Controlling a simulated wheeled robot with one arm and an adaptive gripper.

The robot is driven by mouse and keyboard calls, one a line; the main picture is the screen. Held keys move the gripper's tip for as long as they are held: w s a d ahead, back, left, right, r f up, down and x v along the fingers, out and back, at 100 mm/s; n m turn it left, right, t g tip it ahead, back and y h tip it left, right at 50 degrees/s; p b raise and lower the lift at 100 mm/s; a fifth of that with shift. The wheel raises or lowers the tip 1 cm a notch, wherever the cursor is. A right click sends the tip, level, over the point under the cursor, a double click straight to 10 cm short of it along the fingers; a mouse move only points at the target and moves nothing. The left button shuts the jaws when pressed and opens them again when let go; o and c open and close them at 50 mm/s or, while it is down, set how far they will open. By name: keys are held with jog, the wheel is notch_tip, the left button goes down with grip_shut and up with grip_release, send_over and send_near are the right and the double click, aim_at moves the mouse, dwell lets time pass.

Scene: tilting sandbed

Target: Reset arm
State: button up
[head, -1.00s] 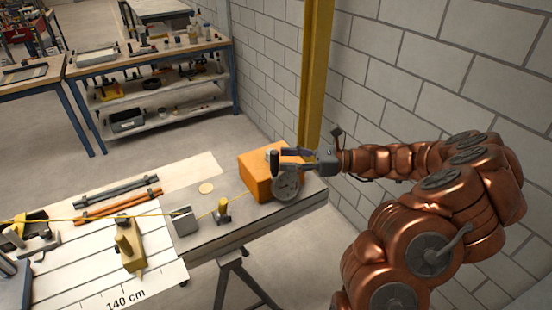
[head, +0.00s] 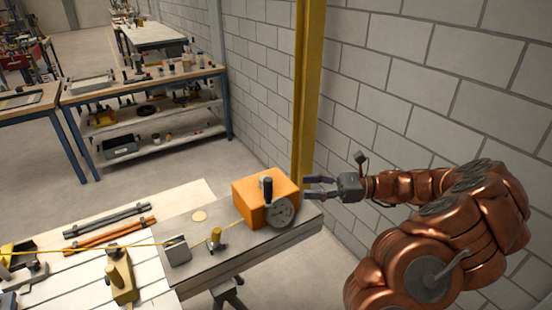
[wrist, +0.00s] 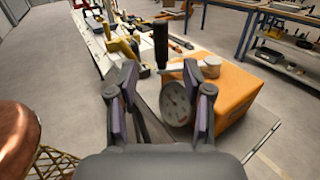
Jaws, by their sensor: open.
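My gripper (head: 308,188) is at the end of my copper-coloured arm, to the right of an orange box (head: 249,203) at the bench's right end. Its fingers are spread and empty, pointing left towards the box. A grey handwheel (head: 281,212) sits on the box's front, with an upright black handle (head: 266,190) near it. In the wrist view the open fingers (wrist: 160,95) frame the handwheel (wrist: 177,103) and black handle (wrist: 161,46), which stand beyond the fingertips. The gripper appears apart from both.
A yellow post (head: 308,90) and a block wall (head: 430,80) stand behind my arm. The bench (head: 300,224) carries a grey block (head: 177,250), a small yellow-topped piece (head: 216,238) and a taut yellow cord. A workbench (head: 140,85) is at the back left.

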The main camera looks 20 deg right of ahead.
jog(key=s+a+r+n+g+h, duration=0.1)
jog(key=s+a+r+n+g, duration=0.2)
jog(key=a, duration=0.4)
jog(key=s+a+r+n+g, duration=0.1)
jog(key=a+n+g, duration=0.25)
jog(key=a, duration=0.25)
jog(key=s+a+f+n+g+h, duration=0.1)
jog(key=s+a+n+g+h, duration=0.4)
jog(key=s+a+n, duration=0.5)
jog(key=s+d+f+n+t+h, duration=0.1)
jog(key=s+d+f+n+h, duration=0.1)
jog(key=s+h, duration=0.3)
jog(key=s+d+f+n+t+h, duration=0.1)
jog(key=s+d+n+h, duration=0.3)
jog(key=s, duration=0.6)
jog(key=shift+d+f+h, duration=0.55)
jog(key=shift+f+h, duration=0.15)
jog(key=shift+a+n, duration=0.1)
jog(key=shift+n, duration=0.15)
